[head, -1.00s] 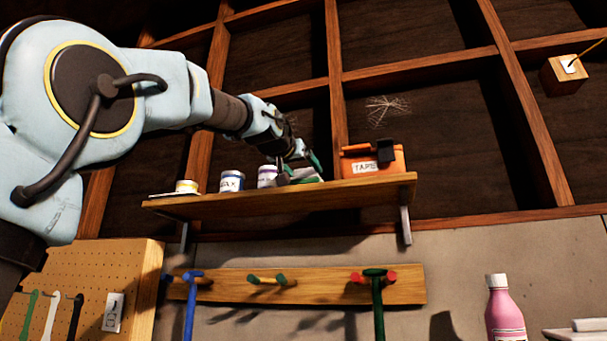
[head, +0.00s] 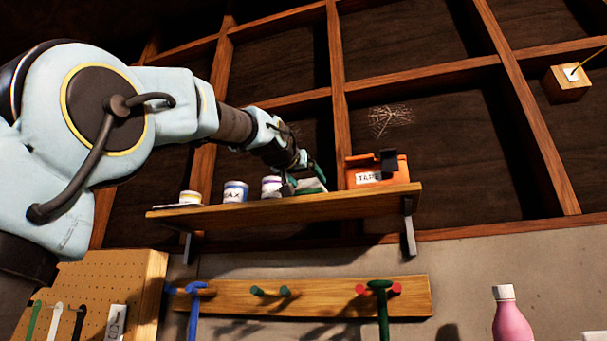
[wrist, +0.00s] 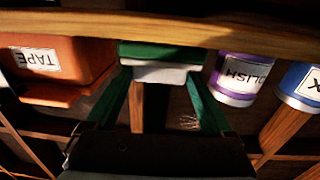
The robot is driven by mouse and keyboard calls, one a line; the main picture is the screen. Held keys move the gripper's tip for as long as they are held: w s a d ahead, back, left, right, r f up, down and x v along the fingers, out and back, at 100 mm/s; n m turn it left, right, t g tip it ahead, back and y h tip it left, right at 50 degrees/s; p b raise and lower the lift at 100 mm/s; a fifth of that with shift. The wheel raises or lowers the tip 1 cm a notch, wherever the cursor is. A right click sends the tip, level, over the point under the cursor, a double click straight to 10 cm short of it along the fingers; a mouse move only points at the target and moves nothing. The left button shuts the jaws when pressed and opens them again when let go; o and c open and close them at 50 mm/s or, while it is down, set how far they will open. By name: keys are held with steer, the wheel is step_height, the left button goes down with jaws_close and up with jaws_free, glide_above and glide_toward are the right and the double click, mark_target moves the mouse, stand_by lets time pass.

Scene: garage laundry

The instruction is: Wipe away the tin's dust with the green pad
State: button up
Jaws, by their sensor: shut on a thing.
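My gripper (head: 303,178) is at the shelf, between the tins and the orange box. It is shut on a green pad with a whitish layer; in the wrist view the pad (wrist: 160,52) sits between my green fingers. A white tin with a purple band marked POLISH (head: 271,186) stands just left of the gripper; it also shows in the wrist view (wrist: 240,76). A white tin with a blue band marked WAX (head: 236,191) stands further left, and a small yellow-banded tin (head: 190,198) is at the left end. I cannot make out dust on any tin.
The wooden shelf (head: 290,208) carries these things. An orange box marked TAPE (head: 388,172) stands close to the right of my gripper. A peg rail (head: 330,300) with hanging tools is below. A cobweb (head: 390,120) is on the wall panel behind.

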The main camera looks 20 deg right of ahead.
mark_target(318, 181)
steer(key=shift+f+p+x, duration=0.15)
steer(key=shift+p+x, duration=0.7)
steer(key=shift+x, duration=0.9)
steer(key=shift+f+p+x, duration=0.15)
steer(key=shift+p+x, duration=0.7)
steer(key=shift+x, duration=0.95)
steer(key=shift+s+d+p, duration=0.4)
steer(key=shift+s+d, duration=0.5)
steer(key=shift+s+a+f+b, duration=0.1)
steer(key=shift+s+a+b, duration=0.3)
steer(key=shift+b, duration=0.1)
steer(key=shift+r+b+v, duration=0.1)
steer(key=shift+b+v, duration=0.2)
steer(key=shift+v, duration=0.3)
steer(key=shift+r+b+v, duration=0.15)
steer(key=shift+b+v, duration=0.15)
steer(key=shift+v, duration=0.35)
steer(key=shift+f+b+v, duration=0.2)
steer(key=shift+b+v, duration=0.75)
steer(key=shift+v, duration=0.35)
steer(key=b+v, duration=0.1)
steer(key=v, duration=0.3)
steer(key=shift+s+d+r+b, duration=0.1)
steer(key=shift+b, duration=0.3)
